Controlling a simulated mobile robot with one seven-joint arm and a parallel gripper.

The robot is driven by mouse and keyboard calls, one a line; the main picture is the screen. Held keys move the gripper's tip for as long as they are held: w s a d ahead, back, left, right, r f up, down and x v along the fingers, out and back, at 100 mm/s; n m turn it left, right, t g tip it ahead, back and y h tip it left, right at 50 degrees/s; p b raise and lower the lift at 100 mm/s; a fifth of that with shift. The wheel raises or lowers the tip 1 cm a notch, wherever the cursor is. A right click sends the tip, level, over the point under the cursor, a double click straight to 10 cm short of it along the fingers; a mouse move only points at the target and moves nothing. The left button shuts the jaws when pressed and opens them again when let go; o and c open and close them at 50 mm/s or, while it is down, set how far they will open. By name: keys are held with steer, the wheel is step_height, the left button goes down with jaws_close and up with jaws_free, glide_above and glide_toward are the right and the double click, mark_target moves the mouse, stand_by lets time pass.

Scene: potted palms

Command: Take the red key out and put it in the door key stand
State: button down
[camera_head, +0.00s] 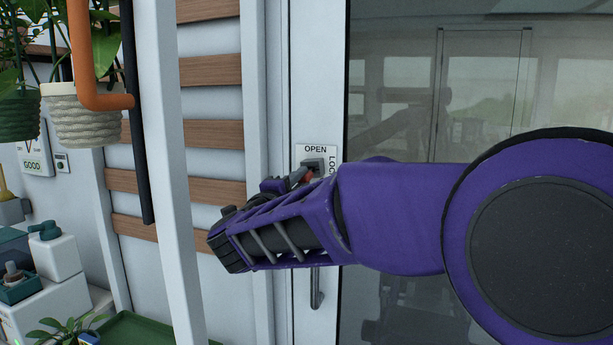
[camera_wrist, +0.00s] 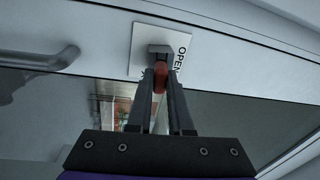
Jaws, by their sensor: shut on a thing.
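The red key (camera_wrist: 160,77) is at the lock (camera_wrist: 160,49) on the door's white OPEN/LOCK plate (camera_wrist: 180,30). My gripper (camera_wrist: 160,88) is shut on the key, with a finger on each side of it. In the head view a bit of the red key (camera_head: 307,176) shows just below the grey lock (camera_head: 313,164), and my purple arm hides most of the gripper. The key's tip is hidden at the lock, so I cannot tell how deep it sits. The door key stand cannot be made out in either view.
The glass door (camera_head: 400,110) has a vertical handle (camera_head: 317,290) below the lock. A white post (camera_head: 168,180) and an orange pipe (camera_head: 85,60) stand left of my arm. Hanging planters (camera_head: 85,115) and white containers (camera_head: 55,255) are farther left.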

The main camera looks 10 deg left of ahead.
steer(key=shift+s+a+b, duration=0.15)
steer(key=shift+s+b, duration=0.55)
steer(key=shift+s, duration=1.35)
